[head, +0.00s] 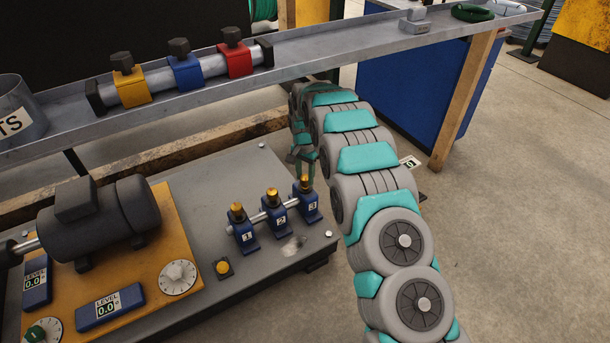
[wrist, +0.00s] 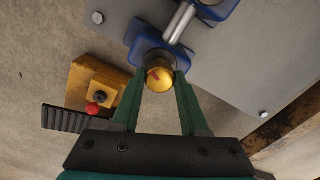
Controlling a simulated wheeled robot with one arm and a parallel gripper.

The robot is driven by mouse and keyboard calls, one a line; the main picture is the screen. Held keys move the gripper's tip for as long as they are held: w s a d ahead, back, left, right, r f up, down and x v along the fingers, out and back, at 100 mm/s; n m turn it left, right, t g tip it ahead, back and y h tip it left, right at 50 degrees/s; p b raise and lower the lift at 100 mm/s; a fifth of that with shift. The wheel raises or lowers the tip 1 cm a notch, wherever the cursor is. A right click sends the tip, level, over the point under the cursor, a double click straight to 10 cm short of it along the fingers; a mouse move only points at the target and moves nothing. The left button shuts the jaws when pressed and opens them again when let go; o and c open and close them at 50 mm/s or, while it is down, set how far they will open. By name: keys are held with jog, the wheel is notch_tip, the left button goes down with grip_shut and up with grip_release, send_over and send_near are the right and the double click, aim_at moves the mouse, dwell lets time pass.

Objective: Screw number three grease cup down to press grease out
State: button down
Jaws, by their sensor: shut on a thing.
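The number three grease cup (head: 305,186) is a brass cap on a blue bearing block (head: 307,206) marked 3, at the right end of a short shaft. In the head view my gripper (head: 304,172) is partly hidden behind my arm. The cup sits upright on its block.
Bearing blocks 1 (head: 243,235) and 2 (head: 276,220) with brass cups stand close to the left. A yellow button (head: 223,268) and a dark motor (head: 98,216) are farther left. A timber beam (head: 180,150) and a metal shelf (head: 330,50) run behind.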

jog(key=shift+w+m, duration=0.1)
jog(key=shift+m, duration=0.7)
jog(key=shift+c, duration=2.1)
grip_release()
